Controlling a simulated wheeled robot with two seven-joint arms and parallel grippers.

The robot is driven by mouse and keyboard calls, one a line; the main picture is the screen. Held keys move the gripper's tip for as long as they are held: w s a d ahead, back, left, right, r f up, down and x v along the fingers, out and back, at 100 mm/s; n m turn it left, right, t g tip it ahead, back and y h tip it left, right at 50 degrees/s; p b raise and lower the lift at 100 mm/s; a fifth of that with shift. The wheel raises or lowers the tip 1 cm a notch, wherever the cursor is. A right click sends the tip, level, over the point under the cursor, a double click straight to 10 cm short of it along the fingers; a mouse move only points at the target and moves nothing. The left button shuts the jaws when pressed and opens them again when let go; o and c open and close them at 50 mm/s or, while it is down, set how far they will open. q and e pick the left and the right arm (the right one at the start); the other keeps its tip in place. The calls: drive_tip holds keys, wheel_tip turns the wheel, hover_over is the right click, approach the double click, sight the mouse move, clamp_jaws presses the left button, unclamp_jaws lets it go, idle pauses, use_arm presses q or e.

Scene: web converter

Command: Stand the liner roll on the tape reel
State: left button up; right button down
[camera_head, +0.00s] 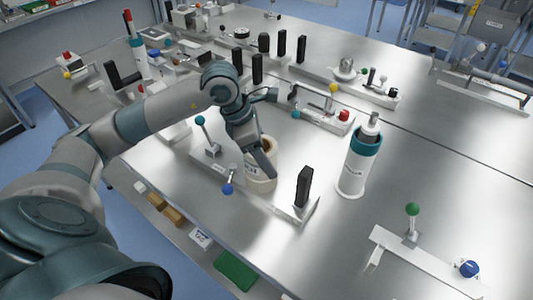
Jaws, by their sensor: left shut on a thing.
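A cream-white roll with a brown core opening at its top, which I take for the liner roll (270,147), stands upright near the middle of the head view. My left gripper (265,165) comes down over its near side and is shut on it, hiding part of it. Below the gripper a pale round part with a small dark label (258,183) shows. I cannot tell whether this is the tape reel or the lower part of the roll, or whether the two touch. My right gripper is not in view.
A white bottle with a teal band (359,165) stands to the right. A green-knobbed fixture (412,210) is at front right. Bare table lies between them.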

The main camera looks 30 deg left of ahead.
use_arm(q)
drive_tip(key=shift+f, duration=0.15)
drive_tip(key=o, duration=1.3)
drive_tip(key=shift+r, duration=0.35)
drive_tip(key=b+v, duration=0.3)
drive_tip(key=v, duration=0.8)
drive_tip(key=shift+s+a+r, duration=0.15)
drive_tip(key=shift+s+r, duration=0.05)
drive_tip(key=shift+r, duration=0.1)
